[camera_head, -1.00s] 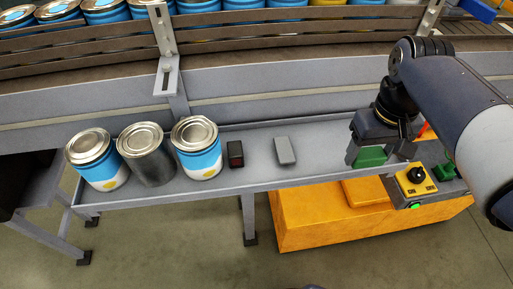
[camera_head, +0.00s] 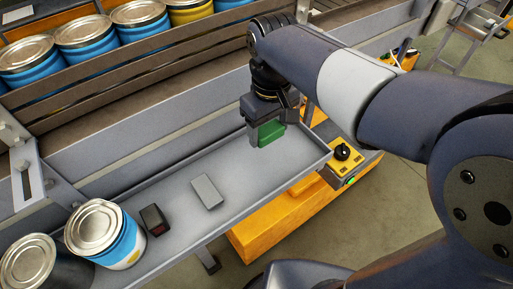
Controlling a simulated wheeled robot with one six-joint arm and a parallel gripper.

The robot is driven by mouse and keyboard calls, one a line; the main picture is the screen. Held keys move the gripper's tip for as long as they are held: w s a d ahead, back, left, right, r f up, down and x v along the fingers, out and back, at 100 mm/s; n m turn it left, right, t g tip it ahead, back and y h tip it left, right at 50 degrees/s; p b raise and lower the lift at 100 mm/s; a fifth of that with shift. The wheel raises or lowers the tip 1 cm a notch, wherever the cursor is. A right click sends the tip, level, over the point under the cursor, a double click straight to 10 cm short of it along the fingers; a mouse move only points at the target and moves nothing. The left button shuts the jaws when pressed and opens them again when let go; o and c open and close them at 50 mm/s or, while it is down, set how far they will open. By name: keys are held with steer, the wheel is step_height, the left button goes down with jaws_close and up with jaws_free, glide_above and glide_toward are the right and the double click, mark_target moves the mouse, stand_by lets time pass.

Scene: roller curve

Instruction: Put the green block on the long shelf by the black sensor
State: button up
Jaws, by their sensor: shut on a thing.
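My gripper (camera_head: 268,135) is shut on the green block (camera_head: 271,134) and holds it at the right end of the long grey shelf (camera_head: 232,166). I cannot tell whether the block touches the shelf. The black sensor (camera_head: 154,220), a small dark box with a red face, lies on the shelf to the left, beside a blue and white can. A grey block (camera_head: 206,191) lies on the shelf between the sensor and my gripper.
A yellow control box (camera_head: 345,154) with a black knob is mounted off the shelf's right end. Cans line the conveyor (camera_head: 125,91) behind.

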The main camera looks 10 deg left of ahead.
mark_target(267, 156)
steer(key=shift+f, duration=3.45)
steer(key=shift+f, duration=0.2)
steer(key=o, duration=1)
steer(key=shift+r, duration=0.1)
step_height(267, 156, up, 12)
steer(key=shift+r, duration=0.15)
